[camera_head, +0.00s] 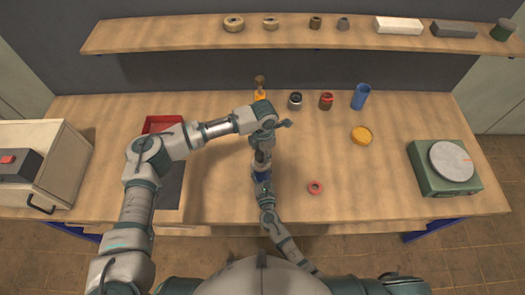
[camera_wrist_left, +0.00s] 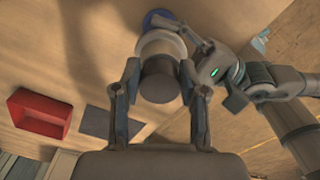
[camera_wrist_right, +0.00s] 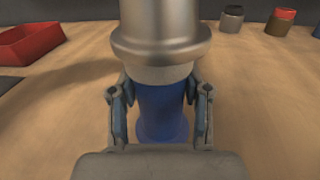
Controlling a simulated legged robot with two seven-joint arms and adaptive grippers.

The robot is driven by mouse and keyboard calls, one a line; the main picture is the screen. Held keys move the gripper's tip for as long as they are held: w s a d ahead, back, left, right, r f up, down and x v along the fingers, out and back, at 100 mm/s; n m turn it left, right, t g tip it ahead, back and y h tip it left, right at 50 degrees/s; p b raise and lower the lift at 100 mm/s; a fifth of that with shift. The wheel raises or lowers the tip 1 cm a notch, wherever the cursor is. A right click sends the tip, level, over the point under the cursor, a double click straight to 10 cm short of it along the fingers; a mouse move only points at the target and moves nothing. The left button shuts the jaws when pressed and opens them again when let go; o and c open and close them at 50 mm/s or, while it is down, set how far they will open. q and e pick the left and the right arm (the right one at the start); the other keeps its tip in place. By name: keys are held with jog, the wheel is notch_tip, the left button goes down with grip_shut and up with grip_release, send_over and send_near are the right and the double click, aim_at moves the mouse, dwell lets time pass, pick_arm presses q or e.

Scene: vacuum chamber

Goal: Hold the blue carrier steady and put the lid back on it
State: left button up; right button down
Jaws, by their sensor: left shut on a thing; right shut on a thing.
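The blue carrier (camera_wrist_right: 160,112) stands upright between the fingers of my right gripper (camera_wrist_right: 160,92), which is shut on it. In the head view the carrier (camera_head: 262,177) is a small blue patch near the table's front, mostly hidden by my grippers. The silvery lid (camera_wrist_right: 160,40) is over the carrier's top, in line with it; I cannot tell whether it is fully seated. My left gripper (camera_wrist_left: 160,75) comes from above and is shut on the lid's dark grey top part (camera_wrist_left: 160,80). The lid's pale flange and the carrier's blue foot (camera_wrist_left: 158,18) show beyond it.
A red tray (camera_head: 163,121) and a dark mat (camera_head: 172,188) lie left. A red ring (camera_head: 315,187) and a yellow disc (camera_head: 361,135) lie right. Small jars (camera_head: 295,100) and a blue cup (camera_head: 360,97) stand behind. A green scale (camera_head: 445,168) is far right.

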pick_arm(q)
jog(key=o, duration=0.9)
jog(key=shift+r, duration=0.1)
jog(key=shift+r, duration=2.2)
jog(key=shift+c, duration=0.3)
